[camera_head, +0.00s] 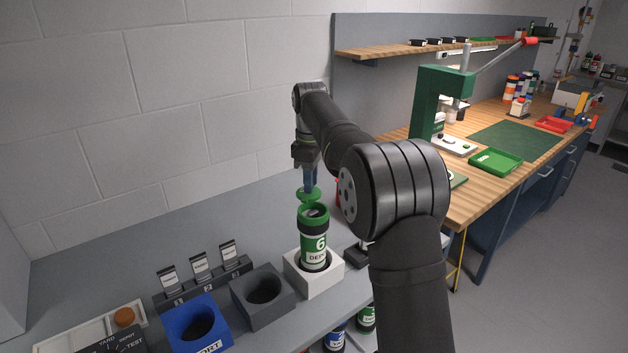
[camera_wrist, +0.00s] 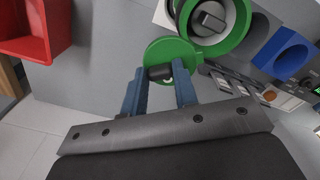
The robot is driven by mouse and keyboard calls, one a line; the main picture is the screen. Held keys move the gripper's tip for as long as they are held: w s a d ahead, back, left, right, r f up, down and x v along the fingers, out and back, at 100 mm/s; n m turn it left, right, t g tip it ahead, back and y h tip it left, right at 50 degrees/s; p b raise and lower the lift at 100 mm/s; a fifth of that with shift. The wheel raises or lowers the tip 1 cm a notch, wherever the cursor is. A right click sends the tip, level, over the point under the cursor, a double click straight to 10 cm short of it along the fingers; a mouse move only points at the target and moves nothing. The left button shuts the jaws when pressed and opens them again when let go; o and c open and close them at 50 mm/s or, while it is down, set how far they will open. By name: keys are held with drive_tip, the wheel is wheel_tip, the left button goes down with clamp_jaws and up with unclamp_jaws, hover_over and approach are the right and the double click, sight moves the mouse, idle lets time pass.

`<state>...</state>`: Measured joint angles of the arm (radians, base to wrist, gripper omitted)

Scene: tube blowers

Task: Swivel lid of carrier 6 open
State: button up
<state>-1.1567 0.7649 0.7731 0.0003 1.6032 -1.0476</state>
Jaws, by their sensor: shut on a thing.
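Carrier 6 (camera_head: 314,240), a green and white tube with black bands, stands upright in a white block holder (camera_head: 327,284). Its green lid (camera_head: 308,197) is swivelled off to the side, and the mouth is largely uncovered. In the wrist view the lid (camera_wrist: 182,48) lies beside the carrier's green rim (camera_wrist: 243,25), joined at its edge, and a grey item shows inside the mouth. My gripper (camera_head: 310,186) points down at the lid. In the wrist view my gripper (camera_wrist: 160,77) is shut on the lid's small dark knob, one blue finger on each side.
A grey socket block (camera_head: 262,302) and a blue socket block (camera_head: 194,333) stand left of the holder. Small label cards (camera_head: 199,264) stand behind them. A red bin (camera_wrist: 35,30) is near the gripper. A wooden bench (camera_head: 470,205) with a green press (camera_head: 430,105) is at right.

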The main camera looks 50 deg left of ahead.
drive_tip(key=shift+s+a+n, duration=0.15)
drive_tip(key=shift+n, duration=0.35)
drive_tip(key=o, duration=1)
wheel_tip(320, 180, up, 12)
idle(0.8)
drive_tip(key=shift+f, duration=6)
